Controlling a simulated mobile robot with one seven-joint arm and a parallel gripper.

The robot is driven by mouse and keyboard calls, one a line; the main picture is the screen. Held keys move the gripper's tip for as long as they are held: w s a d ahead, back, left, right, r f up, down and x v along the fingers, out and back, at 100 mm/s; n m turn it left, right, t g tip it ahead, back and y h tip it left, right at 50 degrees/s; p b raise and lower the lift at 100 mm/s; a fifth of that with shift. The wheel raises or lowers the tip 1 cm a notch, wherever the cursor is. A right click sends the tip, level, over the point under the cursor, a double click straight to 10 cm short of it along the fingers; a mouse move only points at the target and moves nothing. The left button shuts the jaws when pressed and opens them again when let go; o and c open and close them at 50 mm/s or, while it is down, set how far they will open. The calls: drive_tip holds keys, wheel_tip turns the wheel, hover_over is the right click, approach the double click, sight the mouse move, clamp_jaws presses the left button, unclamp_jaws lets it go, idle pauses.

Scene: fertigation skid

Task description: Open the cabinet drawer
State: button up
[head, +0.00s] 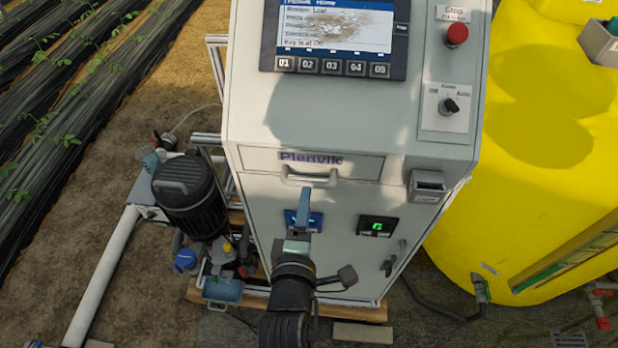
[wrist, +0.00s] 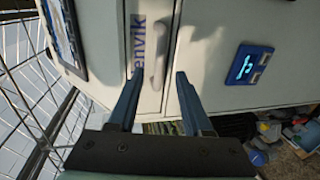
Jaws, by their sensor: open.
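The grey cabinet (head: 345,265) stands upright in the middle of the head view. Its shallow drawer (head: 358,168) carries the name Plenvik and looks flush with the front. A pale bar handle (head: 310,181) is on the drawer; it also shows in the wrist view (wrist: 158,66). My gripper (head: 304,194) is just below the handle in the head view. In the wrist view its two fingers (wrist: 155,84) are apart, with nothing between them. The handle lies just beyond the fingertips, roughly between them. Contact with it is not visible.
A screen panel (head: 335,38), a red stop button (head: 457,34) and a rotary switch (head: 449,105) are above the drawer. A yellow tank (head: 545,130) stands close on the right. A black pump motor (head: 188,195) and white pipe (head: 103,275) are on the left.

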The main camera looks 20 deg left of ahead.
sight(309, 181)
drive_tip(key=p+x, duration=0.1)
drive_tip(key=x, duration=0.6)
clamp_jaws()
idle(1.4)
